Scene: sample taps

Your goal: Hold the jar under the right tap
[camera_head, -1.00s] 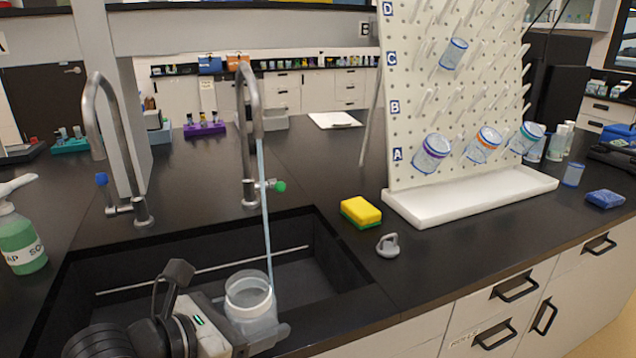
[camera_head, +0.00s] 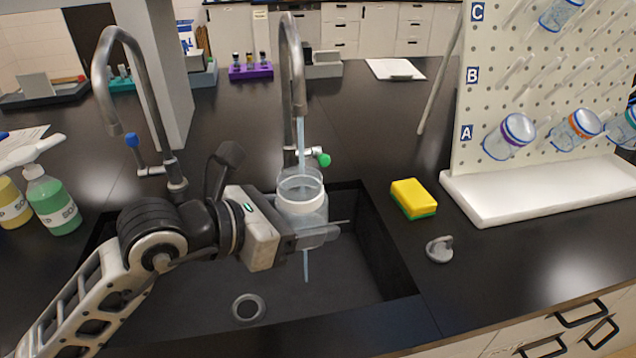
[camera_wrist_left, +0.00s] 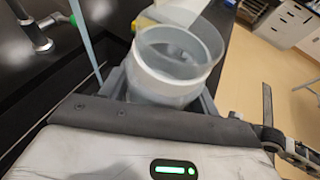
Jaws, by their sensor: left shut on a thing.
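The clear jar (camera_head: 302,205) with a white neck band is upright over the sink, open at the top. My left gripper (camera_head: 312,238) is shut on it; the jar also shows between the fingers in the left wrist view (camera_wrist_left: 175,62). The right tap (camera_head: 292,75), with a green knob (camera_head: 323,160), runs a thin water stream (camera_head: 301,145). In the head view the stream reaches the jar's far rim and shows again below the jar. In the wrist view the stream (camera_wrist_left: 86,42) falls outside the jar, beside it. My right gripper is not in view.
The left tap (camera_head: 108,85) with a blue knob stands left. The black sink (camera_head: 345,285) has a drain (camera_head: 248,307). A yellow sponge (camera_head: 412,196), a grey stopper (camera_head: 440,249) and a white pegboard (camera_head: 545,110) are right. Soap bottles (camera_head: 52,200) stand left.

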